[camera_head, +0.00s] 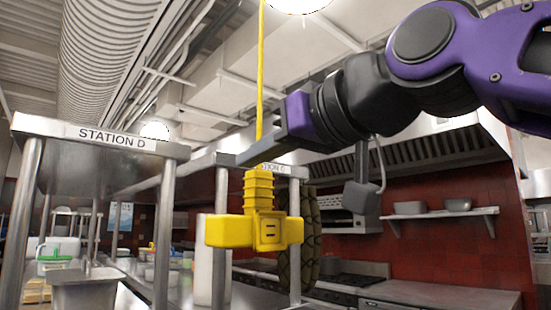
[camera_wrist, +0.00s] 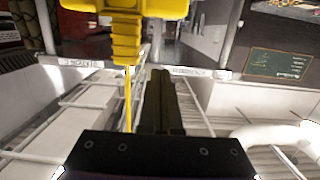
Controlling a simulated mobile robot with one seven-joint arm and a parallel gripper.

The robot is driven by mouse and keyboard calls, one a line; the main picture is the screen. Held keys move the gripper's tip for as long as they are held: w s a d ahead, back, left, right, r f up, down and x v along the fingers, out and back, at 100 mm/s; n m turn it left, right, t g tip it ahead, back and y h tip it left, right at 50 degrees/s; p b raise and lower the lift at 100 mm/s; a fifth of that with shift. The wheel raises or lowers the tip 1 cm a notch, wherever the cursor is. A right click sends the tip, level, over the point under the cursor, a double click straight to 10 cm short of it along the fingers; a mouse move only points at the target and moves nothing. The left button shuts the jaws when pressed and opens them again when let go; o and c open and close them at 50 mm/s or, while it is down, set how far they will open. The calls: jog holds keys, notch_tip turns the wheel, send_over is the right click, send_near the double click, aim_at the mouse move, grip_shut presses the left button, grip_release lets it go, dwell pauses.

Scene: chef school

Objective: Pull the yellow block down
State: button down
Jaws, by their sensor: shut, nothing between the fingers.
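The yellow block (camera_head: 256,230) hangs upright in mid-air on a thin yellow cable (camera_head: 261,70), with a ribbed neck above a wide body with side arms. In the wrist view the block (camera_wrist: 125,40) is at the top, left of centre. My gripper (camera_head: 243,158) reaches in from the right just above the ribbed neck, crossing the cable's line in the head view. In the wrist view its fingers (camera_wrist: 160,76) are together and empty, with the cable beside them on the left. I cannot tell whether the fingers touch the cable.
A metal frame marked STATION D (camera_head: 112,137) stands at left, with another station frame behind the block. A dark tyre-like object (camera_head: 304,240) is behind the block at right. A wall shelf (camera_head: 440,212) holds metal pans. Air below the block looks free above the counter.

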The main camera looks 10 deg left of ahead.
jog(key=w+a+f, duration=0.2)
jog(key=w+a+f+b, duration=0.1)
jog(key=w+a+f, duration=0.1)
jog(key=shift+a+f, duration=0.25)
jog(key=shift+a, duration=0.15)
jog(key=shift+a+f+b, duration=0.1)
jog(key=shift+f+b, duration=0.4)
jog(key=shift+b, duration=0.05)
notch_tip(320, 180, down, 13)
jog(key=b, duration=0.9)
jog(key=shift+f, duration=0.2)
jog(key=shift+f, duration=0.1)
notch_tip(320, 180, down, 14)
dwell(0.4)
notch_tip(320, 180, down, 14)
dwell(1.3)
